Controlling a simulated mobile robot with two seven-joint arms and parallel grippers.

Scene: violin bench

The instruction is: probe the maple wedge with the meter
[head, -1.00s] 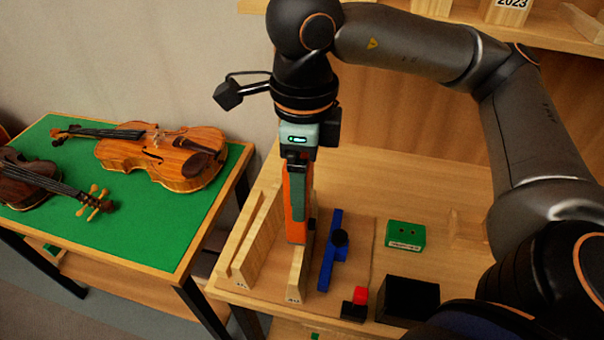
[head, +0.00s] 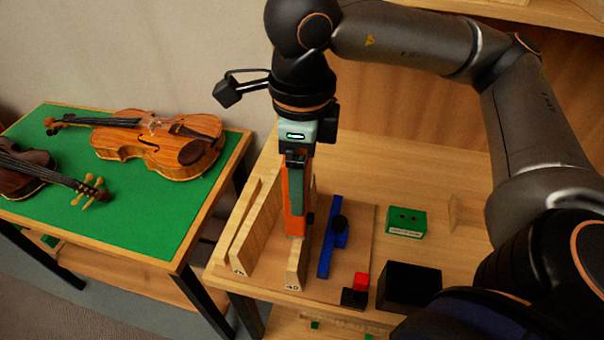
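My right gripper (head: 296,160) comes down from above and is shut on the meter (head: 296,205), a long orange and green tool held upright. The meter's lower end is at the top of a pale wedge (head: 298,265) with a number label on its near end. I cannot tell whether the two touch, as the tip is hidden. Another labelled pale wedge (head: 258,232) stands to the left, with a thinner pale strip (head: 238,218) beside it. I cannot tell by grain which wedge is maple. My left gripper is not in view.
A blue tool with a black knob (head: 330,237) lies right of the wedges. Violins (head: 165,143) lie on a green-topped table (head: 130,225) at left.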

